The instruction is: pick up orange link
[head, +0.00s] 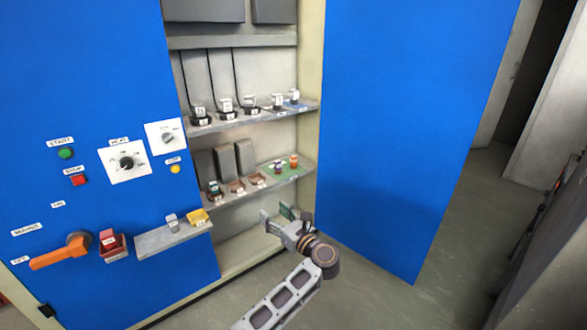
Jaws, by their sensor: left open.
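A small orange piece (294,161), which looks like the orange link, stands upright on the green mat (290,173) at the right end of the lower shelf in the open cabinet. A similar purple piece (278,167) stands just left of it on the same mat. My left gripper (276,214) is open and appears empty. It is below the lower shelf in the picture, apart from the orange piece. My right gripper is not in view.
The lower shelf (236,197) also holds a green and several brown pieces. An upper shelf (240,120) holds labelled plugs. A blue door (405,110) stands open on the right. A small ledge (160,238) and an orange handle (60,252) stick out at left.

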